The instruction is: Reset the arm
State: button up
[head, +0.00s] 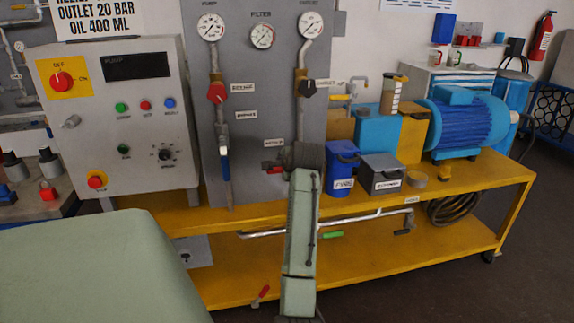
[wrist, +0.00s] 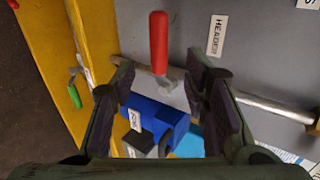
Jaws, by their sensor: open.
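My gripper (head: 300,157) is in front of the lower part of the grey panel, at the end of my pale green arm. Its two dark fingers (wrist: 161,75) are spread apart in the wrist view, with nothing held between them. A red valve handle (wrist: 158,42) on a pipe lies just beyond the fingertips, beside a label reading HEADER (wrist: 217,35). In the head view a red handle (head: 273,170) shows just left of my gripper, partly hidden by it.
The grey panel (head: 250,90) carries gauges and pipes. A blue bin (head: 342,168) and a dark grey box (head: 381,175) stand right of my gripper on the yellow bench (head: 470,180). A blue motor (head: 465,122) stands farther right. A control box (head: 120,130) is at left.

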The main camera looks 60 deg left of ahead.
jog(key=shift+v, duration=1)
